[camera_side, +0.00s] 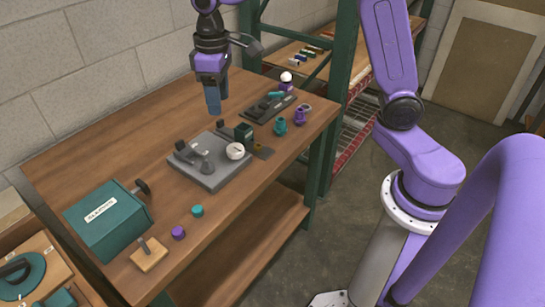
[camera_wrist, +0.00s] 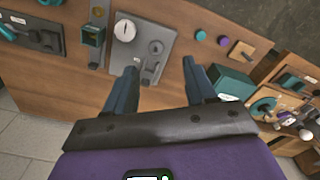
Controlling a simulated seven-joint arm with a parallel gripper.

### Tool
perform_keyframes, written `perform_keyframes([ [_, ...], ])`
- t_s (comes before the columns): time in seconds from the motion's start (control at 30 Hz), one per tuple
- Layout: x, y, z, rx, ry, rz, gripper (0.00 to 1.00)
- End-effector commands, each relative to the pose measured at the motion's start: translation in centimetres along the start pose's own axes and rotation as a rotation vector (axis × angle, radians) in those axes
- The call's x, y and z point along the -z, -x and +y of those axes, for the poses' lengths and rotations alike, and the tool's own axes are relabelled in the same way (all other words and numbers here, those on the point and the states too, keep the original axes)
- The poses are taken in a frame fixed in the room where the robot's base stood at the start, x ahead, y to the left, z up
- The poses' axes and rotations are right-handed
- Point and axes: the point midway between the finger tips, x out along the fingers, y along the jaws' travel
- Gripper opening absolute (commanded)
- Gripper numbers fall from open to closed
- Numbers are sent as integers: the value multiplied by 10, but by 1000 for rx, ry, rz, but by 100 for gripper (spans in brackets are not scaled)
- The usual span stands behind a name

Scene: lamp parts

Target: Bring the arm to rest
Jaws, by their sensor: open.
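My gripper (camera_side: 213,103) hangs above the wooden table, pointing down, near the table's back. In the wrist view its two dark blue fingers (camera_wrist: 160,92) stand apart with nothing between them, so it is open and empty. A grey base plate (camera_side: 212,177) lies on the table, in front of the gripper in the side view. It carries dark fittings and a round white disc (camera_side: 235,151). The disc (camera_wrist: 125,30) also shows at the top of the wrist view. A teal and dark block (camera_side: 243,133) stands next to the plate.
A teal box (camera_side: 108,220) sits at the table's left. A small wooden block (camera_side: 149,255), a purple cap (camera_side: 178,233) and a teal cap (camera_side: 197,211) lie near the front edge. A dark tray (camera_side: 268,108) and small bulb-like parts are at the right. Green shelving (camera_side: 343,75) stands behind.

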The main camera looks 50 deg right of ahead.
Motion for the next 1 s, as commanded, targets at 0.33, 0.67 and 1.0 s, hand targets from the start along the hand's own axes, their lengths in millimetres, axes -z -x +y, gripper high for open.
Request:
perform_keyframes([
  [0.33,-133,-2,-75,7,295,8,55],
  [0.67,-249,-25,-90,14,529,12,55],
  [1.0,-274,-33,-88,15,583,11,55],
])
